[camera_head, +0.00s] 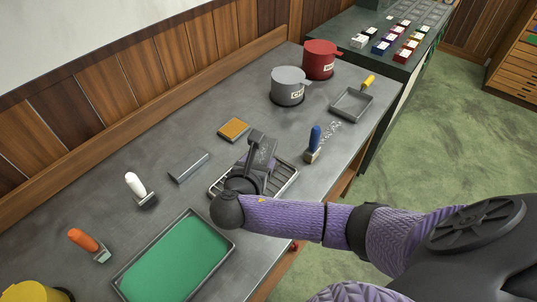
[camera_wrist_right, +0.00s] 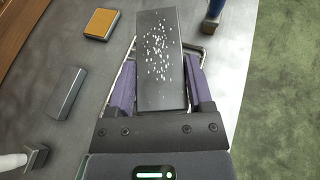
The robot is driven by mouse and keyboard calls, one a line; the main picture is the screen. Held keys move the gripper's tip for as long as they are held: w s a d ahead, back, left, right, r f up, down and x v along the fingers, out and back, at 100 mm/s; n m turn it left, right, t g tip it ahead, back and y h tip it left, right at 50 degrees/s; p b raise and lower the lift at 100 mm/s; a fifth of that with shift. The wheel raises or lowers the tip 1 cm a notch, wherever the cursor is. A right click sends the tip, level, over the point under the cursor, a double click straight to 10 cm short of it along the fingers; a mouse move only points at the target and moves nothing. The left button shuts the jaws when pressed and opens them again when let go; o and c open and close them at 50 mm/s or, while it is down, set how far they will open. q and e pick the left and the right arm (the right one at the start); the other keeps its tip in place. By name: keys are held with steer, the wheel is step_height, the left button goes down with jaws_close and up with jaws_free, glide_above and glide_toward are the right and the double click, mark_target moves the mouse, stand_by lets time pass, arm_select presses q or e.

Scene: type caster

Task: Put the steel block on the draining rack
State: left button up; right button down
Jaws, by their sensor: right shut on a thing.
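My right gripper (camera_head: 260,160) is over the draining rack (camera_head: 290,184) in the head view, which it partly hides. In the right wrist view it is shut on a dark grey steel block (camera_wrist_right: 160,65) with white droplets on its face, held between the purple fingers. The rack's wire rim (camera_wrist_right: 127,60) shows behind the block. I cannot tell whether the block touches the rack. A second plain grey bar (camera_head: 188,166) lies on the bench to the left; it also shows in the wrist view (camera_wrist_right: 65,93). My left gripper is not in view.
An orange-and-grey sponge-like block (camera_head: 234,129) lies beyond the rack. A blue-handled brush (camera_head: 313,143) stands right of it, near white specks. A green tray (camera_head: 175,260), white-handled tool (camera_head: 138,188), grey pot (camera_head: 289,87), red pot (camera_head: 321,60) and shallow pan (camera_head: 352,104) are also on the bench.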

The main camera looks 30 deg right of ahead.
step_height(320, 180, down, 5)
steer(key=b, duration=0.2)
steer(key=shift+s+a+f+b, duration=0.1)
steer(key=shift+f+b, duration=0.1)
steer(key=shift+b, duration=0.15)
steer(key=shift+f, duration=0.35)
step_height(320, 180, down, 4)
steer(key=shift+r+b, duration=0.15)
steer(key=shift+b, duration=1)
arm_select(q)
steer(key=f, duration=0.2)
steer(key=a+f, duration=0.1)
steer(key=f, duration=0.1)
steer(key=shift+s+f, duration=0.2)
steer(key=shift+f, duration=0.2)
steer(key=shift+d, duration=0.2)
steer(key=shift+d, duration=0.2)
arm_select(e)
jaws_free()
steer(key=shift+r, duration=0.1)
arm_select(q)
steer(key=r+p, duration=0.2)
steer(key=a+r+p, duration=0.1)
steer(key=p, duration=0.1)
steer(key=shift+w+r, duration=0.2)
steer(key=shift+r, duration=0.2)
arm_select(e)
steer(key=v, duration=1.2)
